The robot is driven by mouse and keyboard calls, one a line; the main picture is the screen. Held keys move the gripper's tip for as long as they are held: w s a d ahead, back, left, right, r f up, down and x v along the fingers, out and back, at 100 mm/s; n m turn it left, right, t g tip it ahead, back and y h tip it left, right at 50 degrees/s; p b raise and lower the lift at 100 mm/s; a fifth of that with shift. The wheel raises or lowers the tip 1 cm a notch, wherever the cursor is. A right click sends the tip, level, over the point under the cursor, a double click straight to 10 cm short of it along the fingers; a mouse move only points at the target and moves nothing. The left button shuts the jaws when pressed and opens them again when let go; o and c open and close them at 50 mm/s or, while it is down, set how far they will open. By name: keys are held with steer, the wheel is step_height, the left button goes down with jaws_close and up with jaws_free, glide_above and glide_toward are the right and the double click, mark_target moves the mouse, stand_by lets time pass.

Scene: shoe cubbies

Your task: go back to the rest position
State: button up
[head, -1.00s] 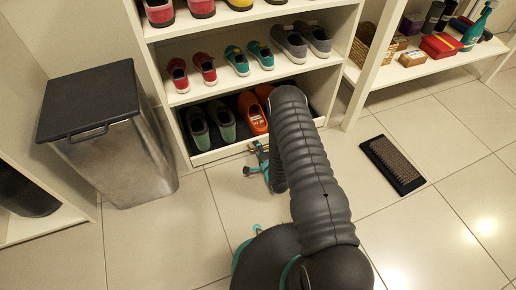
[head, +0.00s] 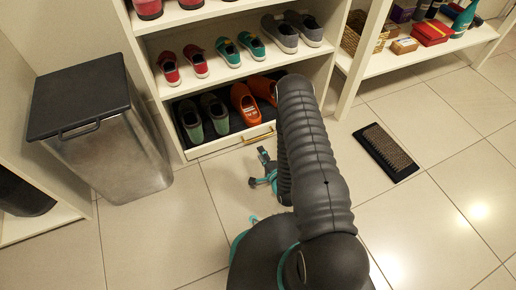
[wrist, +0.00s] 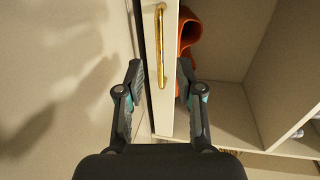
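My gripper (head: 262,168) is in front of the bottom shoe drawer, low over the floor. In the wrist view my gripper (wrist: 160,72) is open, its two fingers spread apart with nothing held between them. The drawer's front (head: 215,146) is white with a gold handle (head: 258,137); the handle also shows in the wrist view (wrist: 160,45), lined up between the fingers. The gripper looks apart from the handle. Green shoes (head: 215,113) and orange shoes (head: 244,104) stand in the drawer. My arm hides part of the drawer's right end.
A steel bin (head: 110,155) with a dark lid stands left of the cubby. A dark brush mat (head: 385,152) lies on the floor to the right. A low shelf (head: 440,60) at the right holds boxes and bottles. The tiled floor in front is mostly clear.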

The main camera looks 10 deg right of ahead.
steer(key=shift+s+d+r, duration=0.1)
steer(key=shift+s, duration=0.45)
steer(key=shift+w+r, duration=0.1)
steer(key=w+d+r+n+g+h+p, duration=0.1)
steer(key=w+r+n+g+p, duration=0.3)
steer(key=r, duration=0.8)
steer(key=w+d+r+n+t+h+b, duration=0.1)
steer(key=w+r+n, duration=0.2)
steer(key=w+r, duration=0.7)
steer(key=s+d+r+n+g+h+p, duration=0.1)
steer(key=s+r, duration=0.2)
steer(key=r, duration=0.4)
steer(key=s+r+n+g+p, duration=0.1)
steer(key=s+r, duration=0.2)
steer(key=r, duration=0.4)
steer(key=s+r+n+g+h+p, duration=0.1)
steer(key=s+r+n+g+p, duration=0.15)
steer(key=s+r, duration=1.2)
steer(key=s+r+n, duration=0.1)
steer(key=s+r, duration=0.2)
steer(key=s, duration=0.3)
steer(key=s+r+n+g+p, duration=0.1)
steer(key=s+r, duration=0.2)
steer(key=s, duration=0.3)
steer(key=s+a+r+n+g+p, duration=0.1)
steer(key=s+r+n, duration=0.1)
steer(key=s, duration=0.5)
steer(key=shift+r, duration=0.8)
